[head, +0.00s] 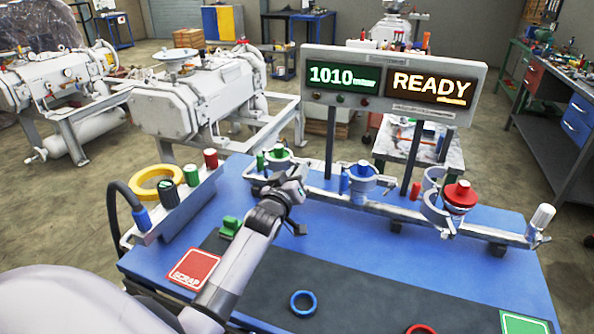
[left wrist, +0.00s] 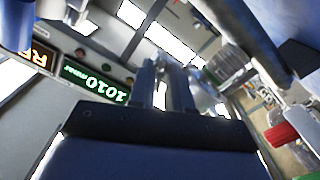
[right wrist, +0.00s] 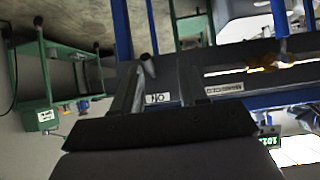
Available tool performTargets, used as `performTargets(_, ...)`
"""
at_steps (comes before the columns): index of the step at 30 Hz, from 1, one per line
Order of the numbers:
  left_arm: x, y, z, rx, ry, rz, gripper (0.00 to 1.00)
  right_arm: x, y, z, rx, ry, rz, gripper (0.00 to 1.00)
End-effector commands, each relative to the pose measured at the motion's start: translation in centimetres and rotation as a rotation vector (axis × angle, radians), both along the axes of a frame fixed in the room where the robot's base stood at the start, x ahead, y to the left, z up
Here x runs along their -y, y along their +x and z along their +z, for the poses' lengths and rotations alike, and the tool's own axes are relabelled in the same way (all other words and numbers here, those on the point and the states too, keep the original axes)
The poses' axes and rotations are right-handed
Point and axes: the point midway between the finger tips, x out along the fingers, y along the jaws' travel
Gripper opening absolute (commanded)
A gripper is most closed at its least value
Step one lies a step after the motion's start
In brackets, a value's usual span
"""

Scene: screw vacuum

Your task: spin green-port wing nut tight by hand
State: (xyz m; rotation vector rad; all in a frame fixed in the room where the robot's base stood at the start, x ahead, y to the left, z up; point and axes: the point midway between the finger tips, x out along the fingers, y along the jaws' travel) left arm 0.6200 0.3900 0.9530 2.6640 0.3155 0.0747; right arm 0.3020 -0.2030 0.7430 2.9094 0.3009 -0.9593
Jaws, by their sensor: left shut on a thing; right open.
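The green port (head: 278,160) stands at the left end of the grey manifold, with a metal clamp around it. My left gripper (head: 291,176) is at the front of this port, and its wrist hides part of the clamp. The wing nut cannot be made out behind the gripper. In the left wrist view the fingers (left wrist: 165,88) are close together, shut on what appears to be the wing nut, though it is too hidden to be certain. My right gripper (right wrist: 168,75) is open and shows only in the right wrist view, away from the green port.
A blue port (head: 362,180) and a red-capped port (head: 458,197) stand farther right on the manifold. The display (head: 390,85) reads 1010 and READY. A blue ring (head: 303,303) lies on the dark mat near the scrap square (head: 195,268).

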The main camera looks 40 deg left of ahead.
Motion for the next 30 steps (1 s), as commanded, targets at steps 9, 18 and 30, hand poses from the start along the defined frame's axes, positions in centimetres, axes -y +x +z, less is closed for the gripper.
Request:
performTargets(9,0.02,-0.02,0.02,-0.072,0.295,0.0,0.0,0.0,0.01,0.77,0.0,0.0,0.0,0.43)
performTargets(18,0.0,-0.01,-0.04,-0.138,0.569,-0.002,0.0,0.0,0.0,1.02,0.0,0.0,0.0,0.43)
performTargets(30,0.0,-0.02,-0.09,-0.206,0.85,-0.001,0.0,0.0,-0.01,1.03,0.0,0.0,0.0,0.43)
